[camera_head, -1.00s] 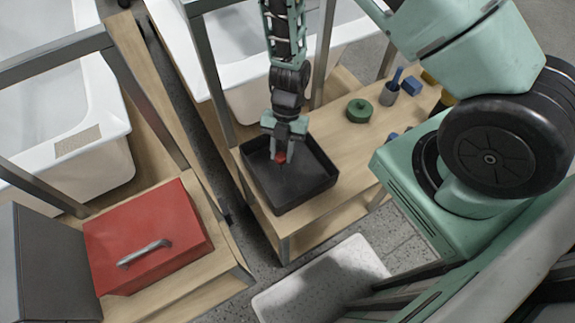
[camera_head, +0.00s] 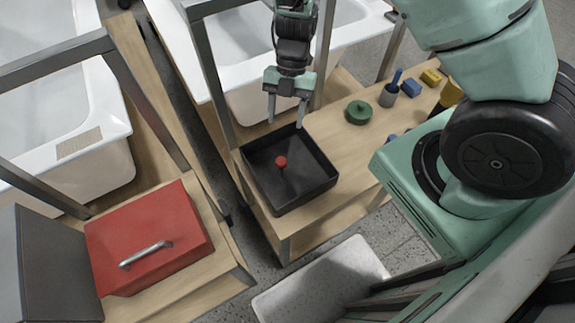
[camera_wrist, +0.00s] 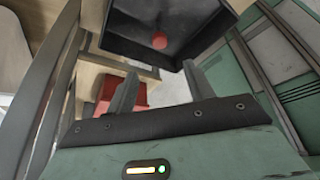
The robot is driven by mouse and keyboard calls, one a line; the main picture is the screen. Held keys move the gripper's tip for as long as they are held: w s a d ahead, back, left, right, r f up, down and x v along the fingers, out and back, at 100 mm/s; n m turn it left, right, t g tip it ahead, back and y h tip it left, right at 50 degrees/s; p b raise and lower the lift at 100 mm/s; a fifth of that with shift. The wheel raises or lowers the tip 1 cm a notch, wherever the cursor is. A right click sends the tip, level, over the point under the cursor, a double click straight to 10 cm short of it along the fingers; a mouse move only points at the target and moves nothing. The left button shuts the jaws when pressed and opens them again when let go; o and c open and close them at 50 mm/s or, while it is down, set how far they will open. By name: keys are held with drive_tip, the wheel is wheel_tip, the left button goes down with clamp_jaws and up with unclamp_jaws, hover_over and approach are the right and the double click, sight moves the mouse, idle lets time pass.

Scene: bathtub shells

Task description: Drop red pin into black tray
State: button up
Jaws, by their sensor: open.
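The red pin (camera_head: 282,162) is inside the black tray (camera_head: 308,200), near its middle, with its round red head up. In the wrist view the red pin (camera_wrist: 159,41) also shows inside the black tray (camera_wrist: 120,52). My gripper (camera_head: 286,125) is open and empty, above the tray's far edge and apart from the pin. In the wrist view its two fingers (camera_wrist: 158,80) are spread with nothing between them.
The tray stands on a wooden bench (camera_head: 340,130). To its right are a green round part (camera_head: 358,112), a grey cup (camera_head: 388,96) with a blue handle, and blue and yellow blocks. A red box (camera_head: 150,235) stands at lower left. Metal posts rise beside the white tubs.

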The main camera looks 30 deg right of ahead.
drive_tip(key=v, duration=0.6)
drive_tip(key=shift+s, duration=0.15)
idle(0.3)
